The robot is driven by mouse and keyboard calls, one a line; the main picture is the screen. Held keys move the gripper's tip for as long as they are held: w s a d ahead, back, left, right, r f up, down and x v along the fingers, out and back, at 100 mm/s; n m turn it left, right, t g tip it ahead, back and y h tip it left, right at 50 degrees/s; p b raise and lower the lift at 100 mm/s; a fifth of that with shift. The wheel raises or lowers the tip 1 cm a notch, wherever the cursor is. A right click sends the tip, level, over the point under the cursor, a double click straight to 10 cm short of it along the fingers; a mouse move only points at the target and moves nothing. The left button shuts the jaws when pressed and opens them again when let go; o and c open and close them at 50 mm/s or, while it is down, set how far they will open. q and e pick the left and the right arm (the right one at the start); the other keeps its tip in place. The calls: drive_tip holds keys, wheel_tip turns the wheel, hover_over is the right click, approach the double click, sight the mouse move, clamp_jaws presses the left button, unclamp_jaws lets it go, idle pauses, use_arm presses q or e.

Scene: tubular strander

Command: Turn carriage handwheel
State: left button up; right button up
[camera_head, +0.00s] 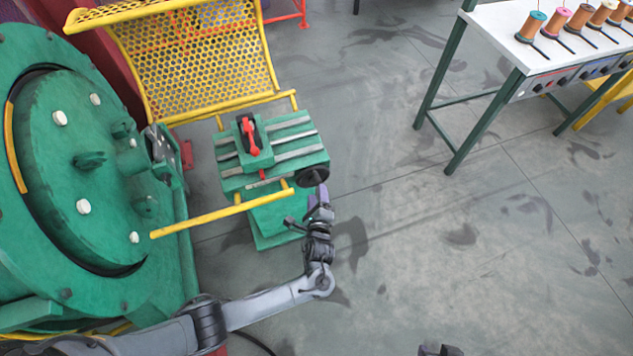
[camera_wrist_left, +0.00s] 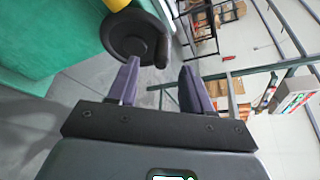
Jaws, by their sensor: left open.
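The carriage handwheel (camera_head: 312,176) is a black disc on the right side of the green carriage (camera_head: 262,178). My left gripper (camera_head: 319,196) is at the handwheel, just in front of it. In the left wrist view the handwheel (camera_wrist_left: 128,36) shows at the upper left, and its small black handle (camera_wrist_left: 162,50) appears in the gap between the fingertips. My left gripper (camera_wrist_left: 161,66) is open, with two purple fingers apart. I cannot tell whether a finger touches the wheel. A dark part of my right gripper (camera_head: 440,350) shows at the bottom edge; its jaws are unclear.
A red lever (camera_head: 248,135) stands on the carriage. A yellow mesh guard (camera_head: 190,60) is behind it and a yellow bar (camera_head: 220,213) in front. The large green drum (camera_head: 85,170) fills the left. A table with spools (camera_head: 560,45) stands upper right; floor between is clear.

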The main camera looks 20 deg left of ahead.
sight(316, 180)
use_arm(q)
drive_tip(key=b+x, duration=0.2)
drive_tip(key=x, duration=0.3)
drive_tip(key=shift+w+a, duration=0.15)
drive_tip(key=shift+w, duration=0.2)
drive_tip(key=shift+w+a+f+b, duration=0.2)
drive_tip(key=shift+w+b, duration=0.15)
drive_tip(key=shift+w, duration=0.1)
drive_tip(key=shift+w+a+r, duration=0.1)
drive_tip(key=shift+w, duration=0.15)
drive_tip(key=shift+c, duration=0.5)
drive_tip(key=shift+s, duration=0.1)
clamp_jaws()
